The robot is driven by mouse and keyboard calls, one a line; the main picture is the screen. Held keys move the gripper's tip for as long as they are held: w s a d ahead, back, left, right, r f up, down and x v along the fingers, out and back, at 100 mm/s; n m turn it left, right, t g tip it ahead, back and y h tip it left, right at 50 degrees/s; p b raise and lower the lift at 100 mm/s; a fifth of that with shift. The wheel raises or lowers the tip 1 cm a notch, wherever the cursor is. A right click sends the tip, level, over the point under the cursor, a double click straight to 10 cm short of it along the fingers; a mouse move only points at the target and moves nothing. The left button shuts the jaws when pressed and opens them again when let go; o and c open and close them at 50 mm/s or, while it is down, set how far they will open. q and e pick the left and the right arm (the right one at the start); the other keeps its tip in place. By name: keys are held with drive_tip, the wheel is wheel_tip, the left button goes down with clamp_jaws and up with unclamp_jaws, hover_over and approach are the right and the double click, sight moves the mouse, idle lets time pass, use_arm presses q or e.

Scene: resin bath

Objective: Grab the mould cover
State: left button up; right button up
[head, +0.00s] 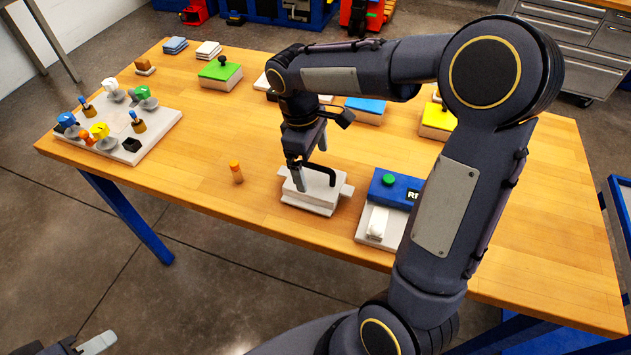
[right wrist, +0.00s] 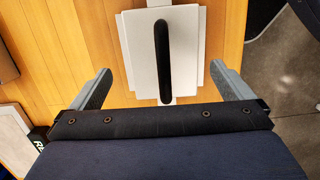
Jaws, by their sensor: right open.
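The mould cover is a white slab with a black bar handle, and it shows in the head view (head: 312,198) near the table's front edge. In the right wrist view the cover (right wrist: 190,72) lies ahead, with its handle (right wrist: 161,50) running away from me between the fingers. My right gripper (head: 311,166) is open and just above the cover; in the right wrist view its fingers (right wrist: 160,72) stand wide on either side of the handle, holding nothing. Of my left gripper (head: 90,346), only a grey finger shows at the lower left, away from the table.
A blue and white device with a green button (head: 389,180) stands just right of the cover. A small orange-topped peg (head: 237,172) stands to its left. A white board (head: 160,140) with several coloured parts lies far left. Green, blue and yellow blocks sit behind.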

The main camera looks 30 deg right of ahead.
sight(314, 179)
drive_tip(key=f, duration=0.4)
drive_tip(key=shift+s+f, duration=0.3)
drive_tip(key=shift+s, duration=0.1)
drive_tip(key=c, duration=1.4)
drive_tip(key=shift+r, duration=0.1)
drive_tip(key=shift+c, duration=0.6)
drive_tip(key=shift+r, duration=0.1)
